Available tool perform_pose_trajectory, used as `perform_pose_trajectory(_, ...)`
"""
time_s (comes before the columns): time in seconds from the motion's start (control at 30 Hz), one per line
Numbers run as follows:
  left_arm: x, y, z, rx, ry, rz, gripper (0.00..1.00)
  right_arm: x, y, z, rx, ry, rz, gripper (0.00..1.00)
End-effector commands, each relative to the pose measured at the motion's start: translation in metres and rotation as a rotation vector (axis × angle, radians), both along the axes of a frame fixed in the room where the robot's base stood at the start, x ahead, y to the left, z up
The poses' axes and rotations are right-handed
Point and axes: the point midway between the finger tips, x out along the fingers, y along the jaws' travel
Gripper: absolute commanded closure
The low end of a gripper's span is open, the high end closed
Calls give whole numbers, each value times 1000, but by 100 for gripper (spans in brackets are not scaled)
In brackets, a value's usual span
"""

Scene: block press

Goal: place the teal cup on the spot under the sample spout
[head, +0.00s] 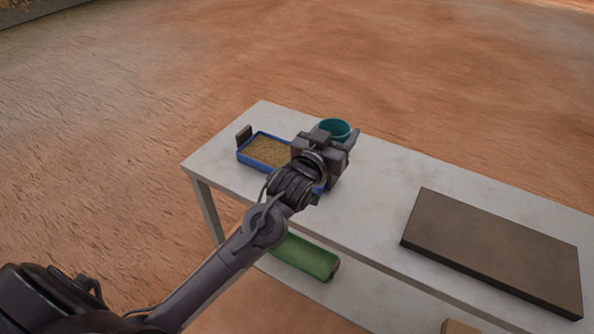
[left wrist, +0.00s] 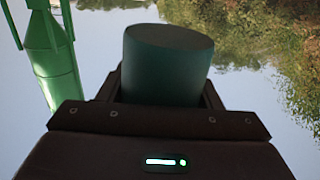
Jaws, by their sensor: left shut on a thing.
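The teal cup (head: 334,127) shows above my left gripper (head: 338,142) in the head view, over the back part of the white table. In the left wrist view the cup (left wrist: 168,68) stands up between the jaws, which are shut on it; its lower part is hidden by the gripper. Whether the cup touches the table I cannot tell. A green cylindrical body (left wrist: 55,70) with a narrower tube above shows at the left of the left wrist view; I cannot tell whether it is the sample spout. No spout or spot shows in the head view. My right gripper is not in view.
A blue tray (head: 243,157) of tan grains lies left of my gripper, partly hidden by it. A small dark block (head: 244,134) is at its corner. A dark slab (head: 495,245) lies on the table's right. A green roll (head: 306,257) lies on the lower shelf. The table between is bare.

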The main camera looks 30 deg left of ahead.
Motion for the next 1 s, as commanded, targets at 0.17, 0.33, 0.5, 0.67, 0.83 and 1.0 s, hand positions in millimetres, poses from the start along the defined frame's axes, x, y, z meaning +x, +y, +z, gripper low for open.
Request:
perform_pose_trajectory(0.17, 1, 0, -38, 2, 9, 0, 63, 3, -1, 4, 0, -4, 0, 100)
perform_pose_trajectory(0.33, 0, 0, -84, 3, 7, 0, 63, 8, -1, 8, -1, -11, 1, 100)
perform_pose_trajectory(0.5, 1, 0, -127, 1, 5, 0, 63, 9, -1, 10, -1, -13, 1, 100)
perform_pose_trajectory(0.67, 1, 0, -151, 1, 1, 0, 63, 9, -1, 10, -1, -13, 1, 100)
perform_pose_trajectory(0.83, 1, 0, -166, 1, 2, 0, 63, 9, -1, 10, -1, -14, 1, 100)
perform_pose_trajectory(1.0, 1, 0, -190, 1, 2, 0, 63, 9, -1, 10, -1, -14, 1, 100)
